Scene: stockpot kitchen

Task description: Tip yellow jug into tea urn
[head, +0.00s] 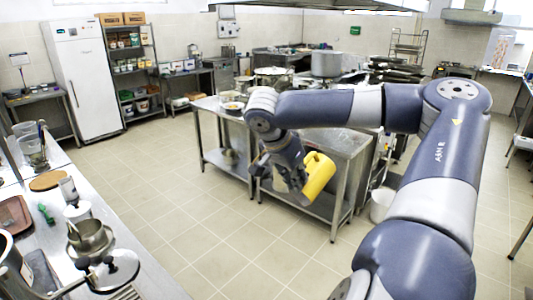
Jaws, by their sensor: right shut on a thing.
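The yellow jug (318,176) is in the middle of the head view, held in the air in front of the steel tables and tilted. My right gripper (297,185) is shut on the jug at its left side and hides part of it. The jug's inside does not show. I cannot surely pick out the tea urn; a shiny steel vessel (10,268), cut off by the left edge, may be it. My left gripper is not in view.
A steel counter (62,215) on the left holds a steel pot (90,238), a glass lid (112,270), a brown tray (15,215) and a round board (47,181). Steel tables (345,143) stand behind the jug. The tiled floor (180,215) between is clear.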

